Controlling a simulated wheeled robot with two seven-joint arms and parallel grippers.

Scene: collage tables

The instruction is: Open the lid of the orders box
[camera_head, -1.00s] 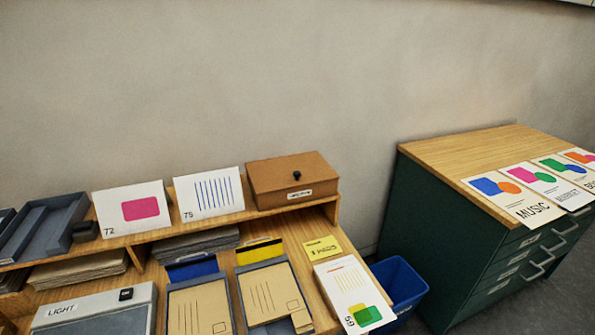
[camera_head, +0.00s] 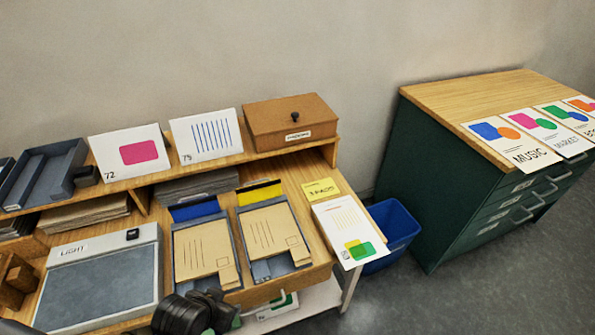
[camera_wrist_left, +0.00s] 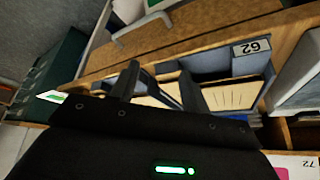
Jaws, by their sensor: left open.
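The orders box appears to be the brown box (camera_head: 291,127) with a black knob on its lid (camera_head: 285,107), at the right end of the raised wooden shelf. Its small white front label is too blurred to read. The lid lies flat and closed. My left gripper (camera_wrist_left: 158,82) is open in the left wrist view, its two dark fingers apart above an envelope tray (camera_wrist_left: 225,62) marked 62. Nothing is seen held. In the head view a black part of my arm (camera_head: 190,314) shows at the bottom edge, well below and left of the box. My right gripper is out of view.
Cards 72 (camera_head: 131,167) and 75 (camera_head: 222,142) stand left of the box. Below are two envelope trays, a light box (camera_head: 95,300), a yellow note (camera_head: 321,188) and a printed card (camera_head: 338,212). A blue bin (camera_head: 402,232) and green cabinet (camera_head: 405,160) stand to the right.

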